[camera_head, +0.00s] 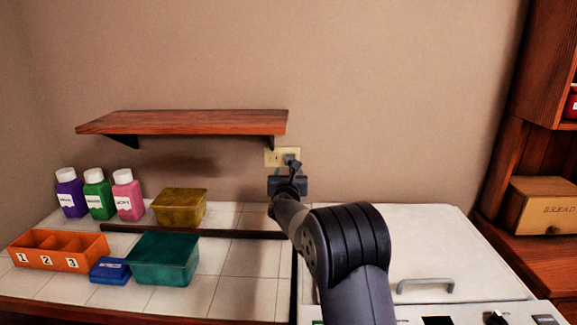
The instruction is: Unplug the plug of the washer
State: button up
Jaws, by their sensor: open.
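The wall outlet (271,158) is a pale yellow plate on the back wall, below the right end of the shelf. A dark grey plug (290,157) sits at the outlet's right half. The white washer (450,245) stands at the right, with a lid handle and a control panel at its front. My gripper (288,180) is open and in front of the wall, just below the outlet and plug. From this view I cannot tell whether its fingers touch the plug. My arm hides part of the washer's left side, and no cord is clearly visible.
A wooden shelf (185,122) juts out above left. The tiled counter (245,258) holds three bottles (98,197), a yellow bin (180,207), a teal bin (164,260), a blue box (110,270) and an orange numbered tray (60,237). A wooden cabinet with a bread box (545,206) stands right.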

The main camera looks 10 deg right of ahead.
aim_at(290, 162)
jog(key=shift+w+r, duration=0.1)
dwell(0.3)
jog(key=w+p, duration=0.2)
jog(key=p, duration=0.1)
jog(key=w+d+p, duration=0.1)
jog(key=w+p, duration=0.1)
jog(key=shift+w+r, duration=0.1)
jog(key=shift+r, duration=0.15)
jog(key=shift+w+d+f+p, duration=0.15)
jog(key=shift+w+p, duration=0.25)
jog(key=shift+w, duration=0.35)
jog(key=shift+w+d+f+p, duration=0.15)
jog(key=shift+w+p, duration=0.3)
jog(key=shift+w, duration=0.35)
jog(key=shift+w+d+p, duration=0.15)
jog(key=shift+w+p, duration=0.25)
jog(key=shift+w, duration=0.35)
jog(key=shift+b, duration=0.9)
jog(key=shift+c, duration=0.4)
grip_shut()
